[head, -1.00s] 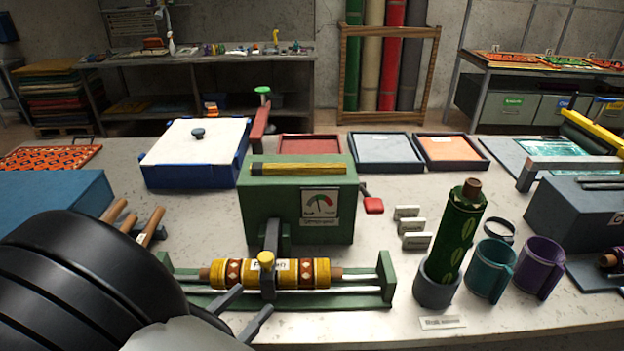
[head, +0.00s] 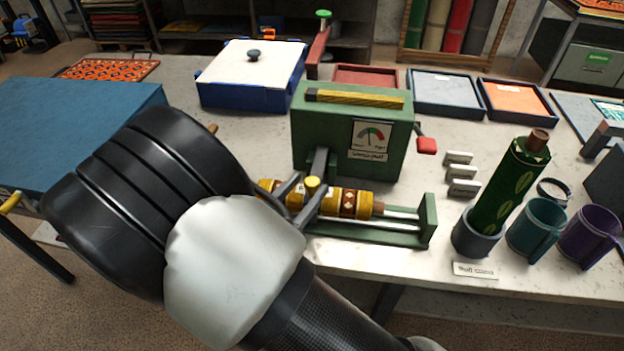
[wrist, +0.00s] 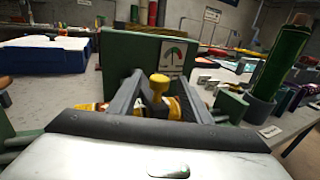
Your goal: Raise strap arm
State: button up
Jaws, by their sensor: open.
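The strap arm (head: 320,165) is a dark bar on the front of a green machine (head: 345,130). Its yellow knob (head: 313,187) also shows in the wrist view (wrist: 158,84). The bar lies down across a yellow and brown patterned roll (head: 352,204) in a green cradle (head: 428,222). My gripper (head: 314,181) is open, with its two grey fingers on either side of the knob. In the wrist view the knob stands between the fingers, with a gap visible. My wrist hides the left end of the roll and cradle.
A dial (head: 370,138) and a red-tipped crank (head: 426,144) are on the machine. To the right stand a green roll (head: 508,185) in a grey cup, a teal cup (head: 536,228) and a purple cup (head: 588,238). A blue box (head: 250,90) with a white lid is behind.

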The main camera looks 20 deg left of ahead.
aim_at(317, 176)
jog(key=shift+w+d, duration=0.15)
jog(key=shift+w, duration=0.55)
jog(key=shift+w+d, duration=0.1)
jog(key=shift+w, duration=0.6)
jog(key=shift+c, duration=0.4)
grip_shut()
